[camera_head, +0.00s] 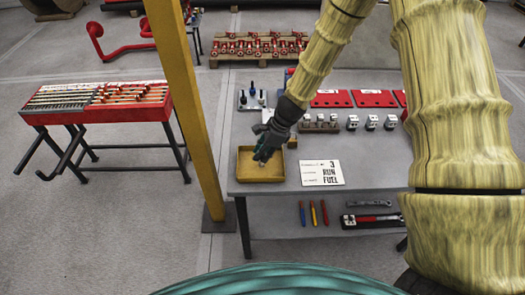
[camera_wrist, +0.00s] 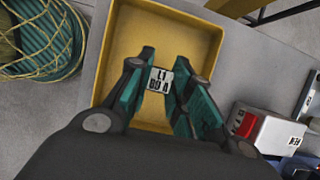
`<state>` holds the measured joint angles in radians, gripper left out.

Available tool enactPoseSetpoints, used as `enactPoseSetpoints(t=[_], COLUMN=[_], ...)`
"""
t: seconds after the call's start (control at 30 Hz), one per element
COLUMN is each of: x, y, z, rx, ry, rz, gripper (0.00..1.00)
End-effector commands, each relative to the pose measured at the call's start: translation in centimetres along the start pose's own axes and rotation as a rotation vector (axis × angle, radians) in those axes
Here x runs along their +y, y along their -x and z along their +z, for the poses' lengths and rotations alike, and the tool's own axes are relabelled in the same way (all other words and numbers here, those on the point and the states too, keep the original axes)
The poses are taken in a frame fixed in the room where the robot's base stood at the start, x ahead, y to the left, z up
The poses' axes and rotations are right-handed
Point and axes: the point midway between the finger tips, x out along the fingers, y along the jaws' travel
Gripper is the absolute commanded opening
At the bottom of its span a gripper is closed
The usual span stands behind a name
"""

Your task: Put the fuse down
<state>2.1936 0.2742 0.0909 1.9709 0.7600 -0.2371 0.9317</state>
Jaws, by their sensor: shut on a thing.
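The fuse (camera_wrist: 159,80) is a small pale block marked "L1 80 A" in the wrist view. My gripper (camera_wrist: 158,84) is shut on it, with one teal finger on each side. Below it in the wrist view is a yellow square tray (camera_wrist: 203,48) whose visible floor is empty. In the head view my gripper (camera_head: 264,157) is over the tray (camera_head: 247,175) at the left of the grey table. The fuse is too small to make out clearly there, and I cannot tell whether it touches the tray floor.
A white sign (camera_head: 321,173) reading "RUN FUEL" lies right of the tray. Several small block units (camera_head: 352,122) and red plates (camera_head: 374,98) sit farther back. A yellow post (camera_head: 188,100) stands left of the table (camera_head: 375,165).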

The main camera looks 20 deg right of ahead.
Motion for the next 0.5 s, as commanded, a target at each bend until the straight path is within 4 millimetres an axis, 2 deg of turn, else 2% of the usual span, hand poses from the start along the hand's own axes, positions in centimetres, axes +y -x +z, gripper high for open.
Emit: enactPoseSetpoints(t=[0.47,0.5], x=[0.01,0.00], y=[-0.52,-0.44], z=[-0.23,-0.19], rx=[0.000,0.000], ry=[-0.001,0.000], rz=[0.000,0.000], gripper=[0.00,0.28])
